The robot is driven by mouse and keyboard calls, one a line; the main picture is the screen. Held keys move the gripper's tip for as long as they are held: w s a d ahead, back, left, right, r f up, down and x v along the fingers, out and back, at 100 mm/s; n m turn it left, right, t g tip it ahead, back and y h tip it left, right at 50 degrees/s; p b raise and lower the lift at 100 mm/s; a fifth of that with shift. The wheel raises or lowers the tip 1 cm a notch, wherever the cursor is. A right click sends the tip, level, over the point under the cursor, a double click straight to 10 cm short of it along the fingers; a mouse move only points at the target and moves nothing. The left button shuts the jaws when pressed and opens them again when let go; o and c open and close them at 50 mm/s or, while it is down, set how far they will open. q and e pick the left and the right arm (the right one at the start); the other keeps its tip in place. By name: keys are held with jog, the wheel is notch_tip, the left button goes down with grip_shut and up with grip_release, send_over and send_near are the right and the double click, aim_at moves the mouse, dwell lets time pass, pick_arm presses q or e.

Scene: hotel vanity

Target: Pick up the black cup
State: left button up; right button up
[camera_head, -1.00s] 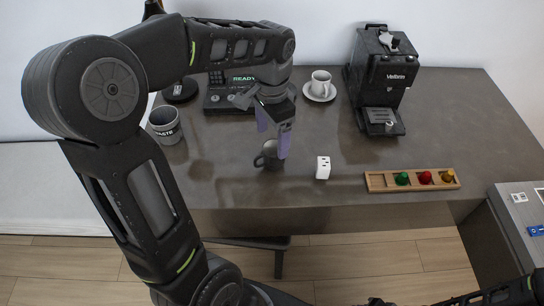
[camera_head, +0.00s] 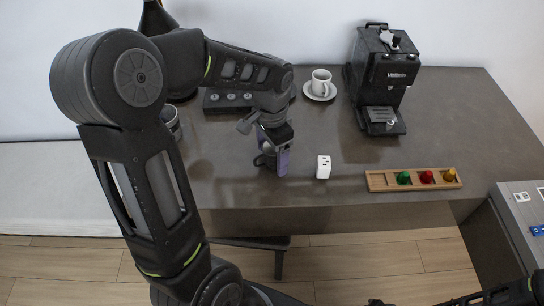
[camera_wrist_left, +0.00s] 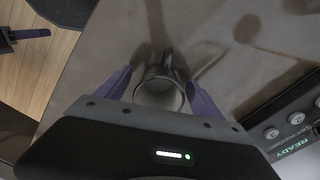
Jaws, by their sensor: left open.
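The black cup (camera_head: 259,161) stands on the grey counter near its front edge, mostly hidden by my left gripper in the head view. My left gripper (camera_head: 275,168) is lowered over it with purple fingers. In the left wrist view the cup (camera_wrist_left: 158,94) lies between the two open fingers (camera_wrist_left: 157,92), one on each side, with its rim facing the camera. I cannot tell whether either finger touches it. Part of my right arm shows at the lower right of the head view. A purple-fingered gripper (camera_wrist_left: 22,36) shows at the wrist view's upper left; its opening is unclear.
A white block (camera_head: 323,167) stands just right of the cup. A wooden tray (camera_head: 384,181) with coloured pieces lies further right. Behind are a white cup (camera_head: 320,82) on a saucer, a coffee machine (camera_head: 385,80) and a dark keypad device (camera_head: 222,103). A grey mug (camera_head: 171,119) is partly hidden.

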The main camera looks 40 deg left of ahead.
pick_arm(q)
jog(key=shift+c, duration=0.6)
jog(key=c, duration=1.4)
notch_tip(320, 180, up, 10)
jog(key=shift+f+p, duration=0.1)
jog(key=shift+p, duration=0.55)
